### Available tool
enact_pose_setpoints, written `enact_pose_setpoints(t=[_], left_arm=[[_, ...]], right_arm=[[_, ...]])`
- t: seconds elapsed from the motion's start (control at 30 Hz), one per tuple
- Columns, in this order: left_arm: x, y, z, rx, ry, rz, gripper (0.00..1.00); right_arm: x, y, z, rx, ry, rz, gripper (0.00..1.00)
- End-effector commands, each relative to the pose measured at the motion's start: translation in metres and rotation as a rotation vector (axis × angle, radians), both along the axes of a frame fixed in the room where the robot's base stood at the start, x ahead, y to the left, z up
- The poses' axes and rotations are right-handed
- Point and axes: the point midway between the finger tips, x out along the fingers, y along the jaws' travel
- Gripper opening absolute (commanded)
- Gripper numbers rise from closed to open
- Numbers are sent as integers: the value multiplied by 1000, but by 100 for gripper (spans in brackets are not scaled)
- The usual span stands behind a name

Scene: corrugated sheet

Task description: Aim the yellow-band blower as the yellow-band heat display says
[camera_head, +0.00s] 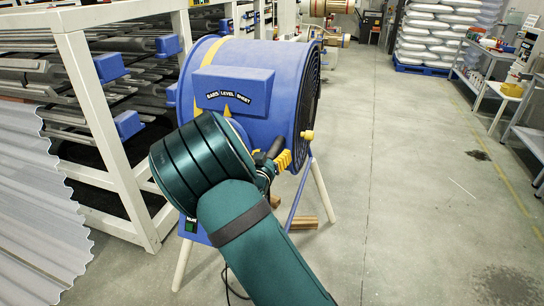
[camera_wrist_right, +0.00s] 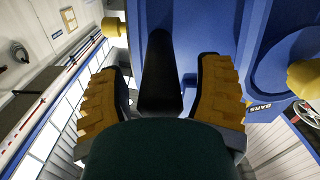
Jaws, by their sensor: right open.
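The blower (camera_head: 225,75) is a blue drum on pale legs, with a yellow band (camera_head: 212,50) over its top. Its front plate reads BARS, LEVEL and what looks like SHEET (camera_head: 238,97); my arm hides much of the face below. My right gripper (camera_head: 278,160) is at the blower's right front side. In the right wrist view its yellow-padded fingers (camera_wrist_right: 159,66) are open on either side of a black handle (camera_wrist_right: 160,85), with gaps showing. My left gripper is out of view. I cannot make out a heat display.
Corrugated sheet (camera_head: 35,205) lies at the left, beside a pale rack (camera_head: 100,110) of dark bars with blue blocks. A yellow knob (camera_head: 307,135) sticks out of the blower's side. White sacks (camera_head: 425,35) stand on a blue pallet behind. The floor (camera_head: 410,190) at the right is clear.

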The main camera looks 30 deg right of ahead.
Motion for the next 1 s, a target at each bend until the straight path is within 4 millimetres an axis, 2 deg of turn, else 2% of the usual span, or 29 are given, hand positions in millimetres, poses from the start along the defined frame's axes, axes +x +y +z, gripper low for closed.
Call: enact_pose_setpoints(t=[0.13, 0.27, 0.3, 0.33, 0.57, 1.0], left_arm=[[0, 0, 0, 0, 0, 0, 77], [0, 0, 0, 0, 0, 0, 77], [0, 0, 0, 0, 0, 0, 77], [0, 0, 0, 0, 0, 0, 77], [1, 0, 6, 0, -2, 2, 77], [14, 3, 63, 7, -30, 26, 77]], right_arm=[[0, 0, 0, 0, 0, 0, 68], [0, 0, 0, 0, 0, 0, 22], [0, 0, 0, 0, 0, 0, 8], [0, 0, 0, 0, 0, 0, 0], [0, 0, 5, -10, 11, 0, 0], [5, 3, 50, -159, 170, -1, 0]])
